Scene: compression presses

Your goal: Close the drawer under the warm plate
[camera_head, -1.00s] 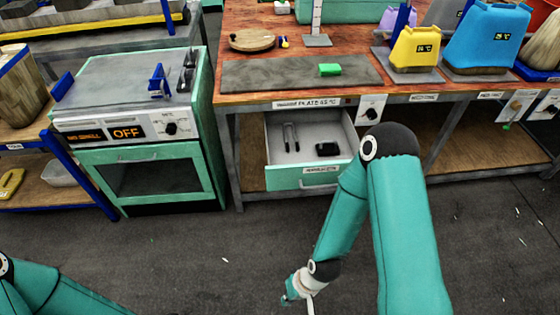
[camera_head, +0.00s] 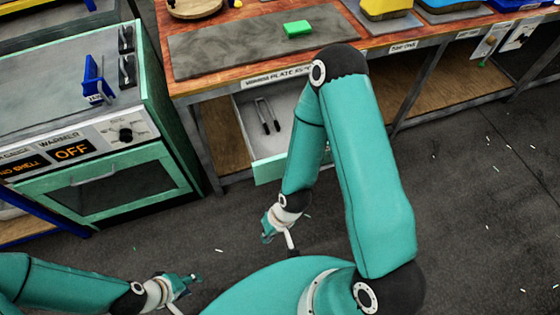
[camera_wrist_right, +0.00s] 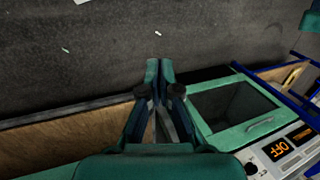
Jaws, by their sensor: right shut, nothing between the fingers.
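The open drawer (camera_head: 262,169) has a green front and pale inside, and sticks out under the workbench. Tongs (camera_head: 267,116) lie in it; my right arm hides its right part. The warm plate (camera_head: 225,48), a grey slab, lies on the bench above. My right gripper (camera_head: 267,237) hangs low over the floor in front of the drawer, apart from it. In the right wrist view its fingers (camera_wrist_right: 159,68) are together and empty; I cannot make out the drawer there. My left gripper (camera_head: 192,280) is low at the lower left, far from the drawer; its opening is unclear.
A green warmer (camera_head: 110,185) reading OFF stands left of the drawer, and also shows in the wrist view (camera_wrist_right: 240,108). A green block (camera_head: 297,28) sits on the warm plate. A bench leg (camera_head: 208,165) stands beside the drawer.

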